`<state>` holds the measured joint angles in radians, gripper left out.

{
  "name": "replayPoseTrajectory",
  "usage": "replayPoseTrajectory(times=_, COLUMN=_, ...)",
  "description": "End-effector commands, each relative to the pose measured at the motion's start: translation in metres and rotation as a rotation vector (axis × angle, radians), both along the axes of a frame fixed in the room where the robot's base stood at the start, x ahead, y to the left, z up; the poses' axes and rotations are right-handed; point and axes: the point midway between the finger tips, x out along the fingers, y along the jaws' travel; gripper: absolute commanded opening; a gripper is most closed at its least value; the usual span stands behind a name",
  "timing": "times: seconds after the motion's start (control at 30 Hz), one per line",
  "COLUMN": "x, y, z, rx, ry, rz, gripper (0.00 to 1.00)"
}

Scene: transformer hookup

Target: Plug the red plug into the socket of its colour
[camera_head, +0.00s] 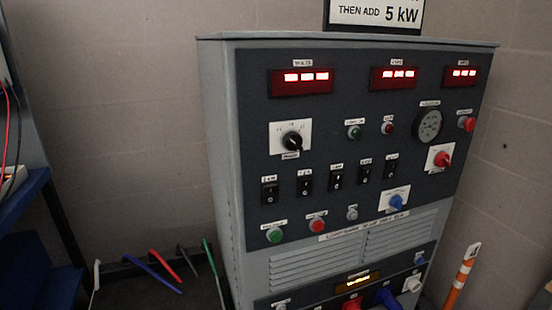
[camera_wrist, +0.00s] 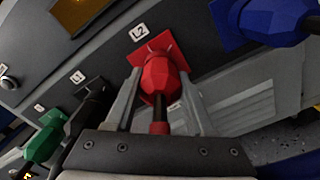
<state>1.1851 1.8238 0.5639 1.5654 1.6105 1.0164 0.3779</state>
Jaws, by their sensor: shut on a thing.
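The red plug (camera_wrist: 160,82) is between the two fingers of my gripper (camera_wrist: 161,88) in the wrist view, and the gripper is shut on it. Its dark cable end points back toward my wrist. Its front meets the square red socket plate (camera_wrist: 148,50) under the label L2. The plug lines up with that plate and hides the socket opening, so I cannot tell how deep it sits. In the head view red shows at the L2 spot (camera_head: 352,304) on the cabinet's bottom edge; my gripper is not visible there.
A blue plug (camera_wrist: 272,18) sits at the blue socket plate close on the right. A black plug (camera_wrist: 92,100) and a green plug (camera_wrist: 48,138) are at the panel on the left. The grey cabinet (camera_head: 222,150) carries switches, knobs and lit displays above. Coloured cables lie at the left.

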Motion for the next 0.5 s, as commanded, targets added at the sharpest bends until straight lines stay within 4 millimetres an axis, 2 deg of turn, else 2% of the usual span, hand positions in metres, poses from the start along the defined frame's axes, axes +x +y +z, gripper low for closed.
replayPoseTrajectory(times=0.4, x=-0.0001, y=0.0002, z=0.0004, rx=0.393, ry=0.142, rz=0.001, gripper=0.0)
replayPoseTrajectory(times=0.5, x=-0.0001, y=0.0003, z=0.0005, rx=0.404, ry=0.145, rz=0.001, gripper=0.0)
